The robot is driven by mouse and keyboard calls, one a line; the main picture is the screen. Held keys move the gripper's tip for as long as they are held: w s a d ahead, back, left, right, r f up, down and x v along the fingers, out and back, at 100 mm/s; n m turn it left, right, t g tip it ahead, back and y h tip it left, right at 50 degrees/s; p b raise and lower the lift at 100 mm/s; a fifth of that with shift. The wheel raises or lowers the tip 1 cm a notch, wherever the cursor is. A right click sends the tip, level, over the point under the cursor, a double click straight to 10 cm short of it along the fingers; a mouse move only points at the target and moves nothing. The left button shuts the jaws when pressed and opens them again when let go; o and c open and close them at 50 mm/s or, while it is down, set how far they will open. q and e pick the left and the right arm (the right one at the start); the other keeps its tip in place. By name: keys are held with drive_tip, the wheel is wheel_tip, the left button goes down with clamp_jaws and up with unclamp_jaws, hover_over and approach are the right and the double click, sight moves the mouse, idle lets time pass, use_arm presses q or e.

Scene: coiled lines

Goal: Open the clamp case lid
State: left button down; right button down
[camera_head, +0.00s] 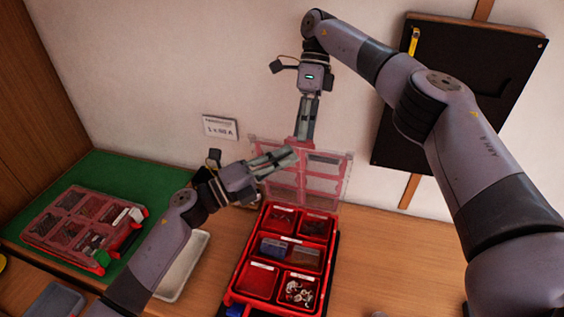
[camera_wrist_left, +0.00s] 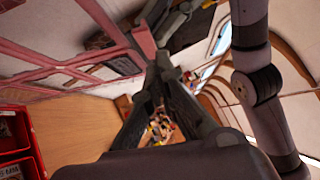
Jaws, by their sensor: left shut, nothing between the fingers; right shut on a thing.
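A red case (camera_head: 239,285) with divided compartments stands on the wooden table, and its clear, red-framed lid (camera_head: 331,180) is raised to about upright at the back. The lid's red frame also shows in the left wrist view (camera_wrist_left: 65,67). My right gripper (camera_head: 300,138) points down at the lid's top edge and is shut on its red middle part; the fingertips cover the exact contact. My left gripper (camera_head: 292,156) is shut and empty in front of the lid, near its top. Its dark fingers show in the left wrist view (camera_wrist_left: 160,75).
A second red case (camera_head: 62,211), its clear lid closed, lies on a green mat (camera_head: 130,170) at left. A pale tray (camera_head: 183,266) lies between the cases. A label card (camera_head: 220,127) and a black board (camera_head: 470,80) are on the wall. The table right of the open case is mostly clear.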

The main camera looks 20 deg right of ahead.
use_arm(q)
drive_tip(key=shift+f, duration=0.1)
use_arm(e)
drive_tip(key=shift+d+f, duration=0.25)
drive_tip(key=shift+f, duration=0.45)
use_arm(q)
drive_tip(key=shift+w+d+r, duration=0.3)
drive_tip(key=shift+w+d, duration=0.05)
drive_tip(key=shift+w, duration=0.2)
drive_tip(key=shift+w+d+n, duration=0.2)
drive_tip(key=shift+w+n, duration=0.1)
use_arm(e)
drive_tip(key=c, duration=2.1)
unclamp_jaws()
drive_tip(key=shift+w, duration=0.1)
use_arm(q)
drive_tip(key=shift+w, duration=0.15)
use_arm(e)
drive_tip(key=shift+o, duration=1.4)
drive_tip(key=shift+w+f, duration=0.1)
use_arm(q)
drive_tip(key=shift+f, duration=0.2)
